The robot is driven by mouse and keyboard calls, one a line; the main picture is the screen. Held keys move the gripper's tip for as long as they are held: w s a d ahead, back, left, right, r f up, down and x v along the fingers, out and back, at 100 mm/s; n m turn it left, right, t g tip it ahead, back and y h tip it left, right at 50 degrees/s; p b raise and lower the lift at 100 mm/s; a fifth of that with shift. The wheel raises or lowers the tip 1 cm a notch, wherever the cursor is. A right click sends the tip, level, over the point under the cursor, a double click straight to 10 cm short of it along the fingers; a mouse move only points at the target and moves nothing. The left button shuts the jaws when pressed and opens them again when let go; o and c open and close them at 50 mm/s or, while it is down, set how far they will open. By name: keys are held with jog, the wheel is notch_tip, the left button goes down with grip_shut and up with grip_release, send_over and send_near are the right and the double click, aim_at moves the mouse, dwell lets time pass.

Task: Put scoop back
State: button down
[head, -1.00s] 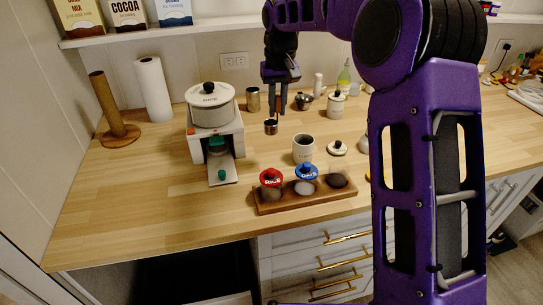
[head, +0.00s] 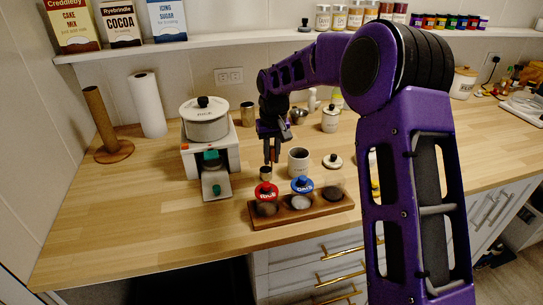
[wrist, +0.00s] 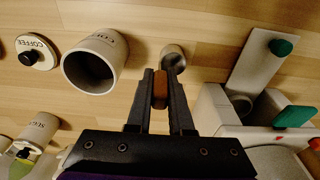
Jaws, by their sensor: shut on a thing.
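The scoop, a small metal cup (head: 265,173) with a brown handle, hangs upright from my gripper (head: 271,155). My gripper points down and is shut on the handle (wrist: 160,88). In the wrist view the cup (wrist: 173,57) shows just beyond the fingertips. In the head view the scoop is left of the open coffee canister (head: 298,163) and behind the red-lidded jar (head: 266,195). I cannot tell whether the cup touches the counter. The canister also shows in the wrist view (wrist: 95,65), with its lid (wrist: 36,52) lying beside it.
A wooden tray (head: 275,221) holds the red-lidded jar, a blue-lidded jar (head: 302,187) and a dark third jar (head: 333,193). A sugar canister (head: 330,120) stands behind. The counter's front left is clear.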

jog(key=shift+f, duration=0.15)
jog(key=c, duration=0.8)
grip_release()
jog(key=r, duration=0.4)
jog(key=s+r, duration=0.1)
jog(key=r, duration=0.3)
jog(key=r+p, duration=0.1)
jog(key=r, duration=0.3)
jog(key=shift+s+d+r, duration=0.15)
jog(key=shift+s+d, duration=0.05)
